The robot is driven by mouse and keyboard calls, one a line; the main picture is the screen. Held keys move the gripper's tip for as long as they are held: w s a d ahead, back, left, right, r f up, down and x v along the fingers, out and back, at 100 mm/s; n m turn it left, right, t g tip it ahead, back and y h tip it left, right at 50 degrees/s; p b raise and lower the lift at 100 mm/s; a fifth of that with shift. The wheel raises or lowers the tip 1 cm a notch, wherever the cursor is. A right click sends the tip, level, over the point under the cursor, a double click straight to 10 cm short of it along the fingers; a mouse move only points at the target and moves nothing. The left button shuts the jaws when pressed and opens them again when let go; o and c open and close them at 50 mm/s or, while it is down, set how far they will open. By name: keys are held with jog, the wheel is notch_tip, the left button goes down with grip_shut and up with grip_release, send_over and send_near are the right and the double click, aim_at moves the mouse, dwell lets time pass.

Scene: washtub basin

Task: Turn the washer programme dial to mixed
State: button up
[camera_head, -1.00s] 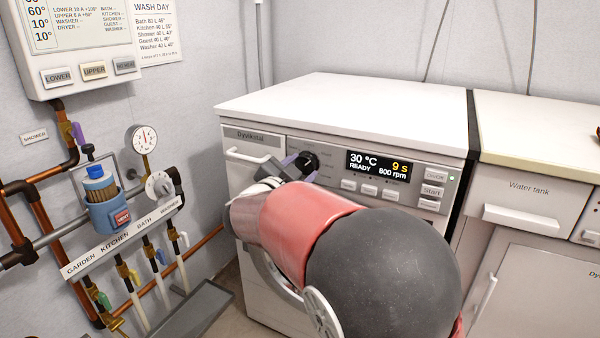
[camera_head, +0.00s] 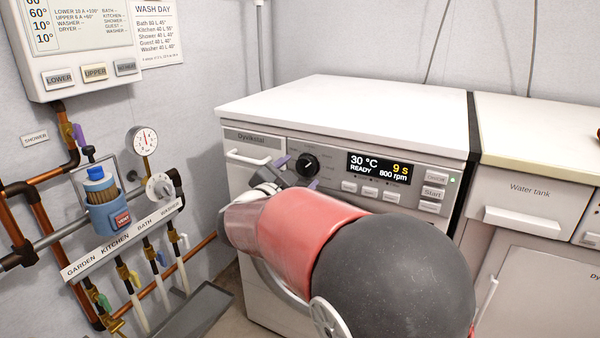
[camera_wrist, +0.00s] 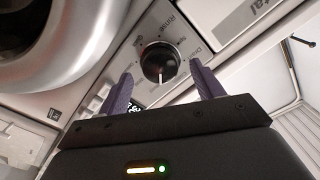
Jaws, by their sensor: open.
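The black programme dial (camera_head: 307,164) is on the washer's front panel, left of the lit display (camera_head: 378,168). The display reads 30 °C, READY, 9 s and 800 rpm. In the wrist view the dial (camera_wrist: 159,62) shows a pale pointer line, with printed programme names around it, partly too small to read. My gripper (camera_wrist: 162,88) is open, its two purple fingers on either side of the dial's position but apart from it. In the head view my gripper (camera_head: 297,172) is just below and beside the dial, partly hidden by my arm.
The white washer (camera_head: 340,105) has a drawer handle (camera_head: 248,156) left of the dial and several buttons (camera_head: 370,190) below the display. Pipes, a gauge (camera_head: 144,141) and valves line the wall at left.

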jog(key=v, duration=0.6)
jog(key=s+d+r+n+y, duration=0.35)
jog(key=n+y, duration=0.45)
jog(key=y, duration=0.3)
jog(key=s+d+f+n+g, duration=0.1)
jog(key=s+d+f+g, duration=0.2)
jog(key=s, duration=0.5)
jog(key=s+d+f+n+g+h, duration=0.1)
jog(key=s+d+f+n+g, duration=0.1)
jog(key=s+d+f, duration=0.3)
jog(key=s+d+f+n+g+h+p, duration=0.1)
jog(key=s+d+f+g, duration=0.4)
jog(key=s, duration=0.7)
jog(key=shift+n, duration=0.4)
